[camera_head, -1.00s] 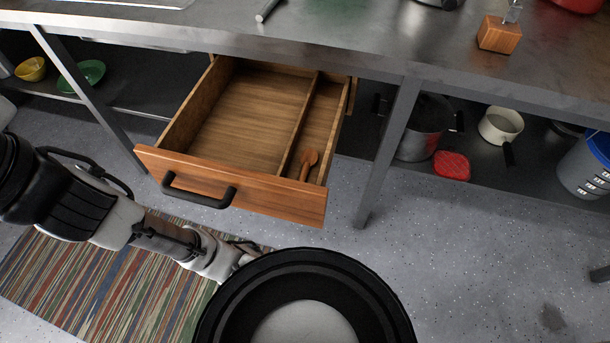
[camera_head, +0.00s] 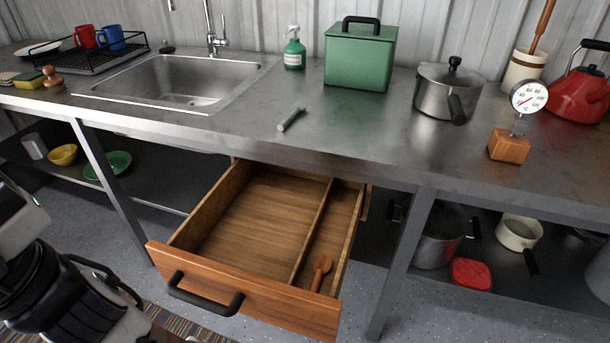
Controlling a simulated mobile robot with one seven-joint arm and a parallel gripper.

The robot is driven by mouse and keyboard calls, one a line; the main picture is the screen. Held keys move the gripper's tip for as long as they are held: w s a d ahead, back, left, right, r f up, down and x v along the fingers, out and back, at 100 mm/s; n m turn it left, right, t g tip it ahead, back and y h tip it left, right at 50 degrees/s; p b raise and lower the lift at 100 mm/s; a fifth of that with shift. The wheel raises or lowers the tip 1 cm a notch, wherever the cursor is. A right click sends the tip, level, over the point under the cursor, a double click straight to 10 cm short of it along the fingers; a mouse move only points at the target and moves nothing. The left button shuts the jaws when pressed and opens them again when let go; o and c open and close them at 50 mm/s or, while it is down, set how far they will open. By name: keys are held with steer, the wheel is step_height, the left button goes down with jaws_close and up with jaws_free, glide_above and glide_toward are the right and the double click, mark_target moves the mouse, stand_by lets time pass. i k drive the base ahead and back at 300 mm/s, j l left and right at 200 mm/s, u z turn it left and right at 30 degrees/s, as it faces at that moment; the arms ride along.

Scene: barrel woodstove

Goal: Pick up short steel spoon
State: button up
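A small brown spoon (camera_head: 320,272) lies in the narrow right compartment of an open wooden drawer (camera_head: 250,213), near the drawer's front. It looks wooden, not steel. No spoon that is clearly steel shows. A short grey rod-like thing (camera_head: 291,119) lies on the steel counter (camera_head: 345,130) above the drawer; I cannot tell what it is. The wide left compartment of the drawer looks empty. My arm is at the lower left, and my gripper is out of the picture.
The counter holds a sink (camera_head: 185,80), a green box (camera_head: 358,60), a soap bottle (camera_head: 294,50), a steel pot (camera_head: 447,92), a thermometer on a wooden block (camera_head: 510,146) and a red kettle (camera_head: 580,95). The pulled-out drawer juts into the floor space. A table leg (camera_head: 402,265) stands to its right.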

mark_target(299, 107)
steer(key=l+u, duration=0.2)
steer(key=l, duration=0.25)
steer(key=l+u, duration=0.15)
steer(key=l, duration=0.25)
steer(key=k+l+u, duration=0.2)
steer(key=l, duration=0.2)
steer(key=l+u, duration=0.2)
steer(key=l, duration=0.25)
steer(key=k+l+u, duration=0.15)
steer(key=l, duration=0.2)
steer(key=i+l+u, duration=0.1)
steer(key=i, duration=1.35)
steer(key=l, duration=0.05)
